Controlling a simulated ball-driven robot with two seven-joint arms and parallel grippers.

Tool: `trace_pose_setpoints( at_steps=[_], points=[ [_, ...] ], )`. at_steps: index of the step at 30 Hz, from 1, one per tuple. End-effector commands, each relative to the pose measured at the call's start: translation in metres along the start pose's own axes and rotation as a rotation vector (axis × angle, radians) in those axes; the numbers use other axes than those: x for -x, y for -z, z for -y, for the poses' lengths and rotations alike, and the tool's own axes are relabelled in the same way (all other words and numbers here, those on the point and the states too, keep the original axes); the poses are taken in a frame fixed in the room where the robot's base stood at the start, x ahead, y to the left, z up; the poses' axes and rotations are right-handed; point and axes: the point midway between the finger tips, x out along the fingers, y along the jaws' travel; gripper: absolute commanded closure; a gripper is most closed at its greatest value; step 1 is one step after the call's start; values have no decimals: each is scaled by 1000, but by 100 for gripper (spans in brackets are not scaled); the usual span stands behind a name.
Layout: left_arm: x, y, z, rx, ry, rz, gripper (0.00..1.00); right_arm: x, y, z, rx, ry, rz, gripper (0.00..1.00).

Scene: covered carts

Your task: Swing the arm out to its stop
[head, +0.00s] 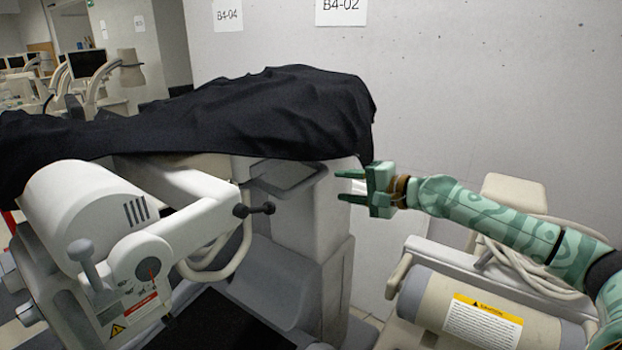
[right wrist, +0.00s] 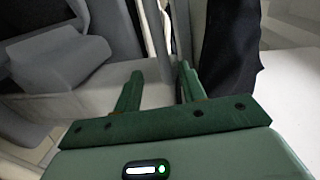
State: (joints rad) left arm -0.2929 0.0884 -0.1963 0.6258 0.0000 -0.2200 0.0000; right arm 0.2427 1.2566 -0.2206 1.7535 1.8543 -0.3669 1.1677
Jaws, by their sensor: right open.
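The white jointed arm (head: 200,222) of the cart is folded across the cart's front in the head view. A dark knobbed handle (head: 262,209) sticks out at its right end. My right gripper (head: 341,186) is open and empty, its fingers pointing left. In the picture it is right of the handle, with a clear gap between them, and beside the grey column. In the right wrist view its two green fingers (right wrist: 158,75) are spread with nothing between them. I cannot make out the handle there. My left gripper is not in view.
A black cloth (head: 250,108) covers the cart's top and hangs close to my right gripper; its dark fold (right wrist: 230,60) also shows in the right wrist view. The cart's grey column (head: 307,215) stands left of the gripper. Another machine with a caution label (head: 483,322) stands lower right.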

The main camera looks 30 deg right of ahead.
Motion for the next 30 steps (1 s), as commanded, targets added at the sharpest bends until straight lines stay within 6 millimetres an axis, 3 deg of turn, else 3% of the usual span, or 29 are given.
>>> trace_pose_setpoints(
  at_steps=[5,12,18,26,30],
  points=[
    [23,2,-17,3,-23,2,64,-41,-1,6,-8,7,1,59],
    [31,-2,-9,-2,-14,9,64,-88,-1,2,-5,2,1,59],
    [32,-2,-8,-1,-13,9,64,-103,-1,0,-2,-1,1,59],
    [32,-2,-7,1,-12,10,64,-104,-1,-1,-1,-1,1,59],
    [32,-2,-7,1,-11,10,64,-104,-1,-1,-1,-1,1,96]
  ],
)
